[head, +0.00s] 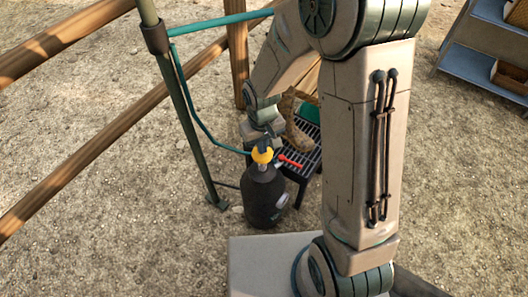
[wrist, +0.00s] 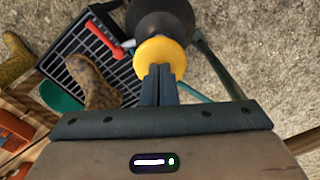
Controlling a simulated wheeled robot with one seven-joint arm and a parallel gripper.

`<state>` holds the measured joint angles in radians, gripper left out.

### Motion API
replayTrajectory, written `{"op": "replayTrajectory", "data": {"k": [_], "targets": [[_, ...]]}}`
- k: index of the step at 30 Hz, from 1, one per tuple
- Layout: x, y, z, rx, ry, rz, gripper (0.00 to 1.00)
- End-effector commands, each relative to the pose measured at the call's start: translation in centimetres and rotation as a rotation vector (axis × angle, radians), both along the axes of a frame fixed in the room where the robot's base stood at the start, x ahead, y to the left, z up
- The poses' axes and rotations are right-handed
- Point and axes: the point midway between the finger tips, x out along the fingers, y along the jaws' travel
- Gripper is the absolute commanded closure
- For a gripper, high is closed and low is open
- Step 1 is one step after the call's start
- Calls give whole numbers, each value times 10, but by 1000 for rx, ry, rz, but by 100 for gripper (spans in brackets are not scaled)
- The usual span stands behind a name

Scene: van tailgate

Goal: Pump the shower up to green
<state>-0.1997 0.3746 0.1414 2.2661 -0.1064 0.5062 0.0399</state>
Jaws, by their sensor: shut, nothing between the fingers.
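The shower is a dark, rounded bottle (head: 264,202) standing upright on the gravel, with a yellow pump knob (head: 262,156) on top. A small pale mark shows on its side, too small to read as a gauge. In the wrist view the bottle (wrist: 160,14) is at the top and the yellow knob (wrist: 161,52) lies just beyond my fingertips. My gripper (wrist: 157,72) is shut with nothing between its fingers. In the head view my gripper (head: 264,146) is right above the knob; I cannot tell whether it touches.
A black slatted rack (head: 309,158) stands beside the bottle, with a brown boot (head: 297,128) on it. A green pole (head: 182,115) with a teal hose (head: 187,98) stands left. Wooden rails (head: 85,165) cross behind. A blue shelf (head: 480,66) stands far right.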

Motion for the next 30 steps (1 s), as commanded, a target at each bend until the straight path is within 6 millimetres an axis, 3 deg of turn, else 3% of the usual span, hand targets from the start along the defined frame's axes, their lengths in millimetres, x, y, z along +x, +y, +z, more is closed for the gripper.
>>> {"op": "replayTrajectory", "data": {"k": [23, 30], "targets": [[-1, 0, -51, -1, 2, 0, 100], [-1, 0, -46, -1, 2, 0, 100]]}}
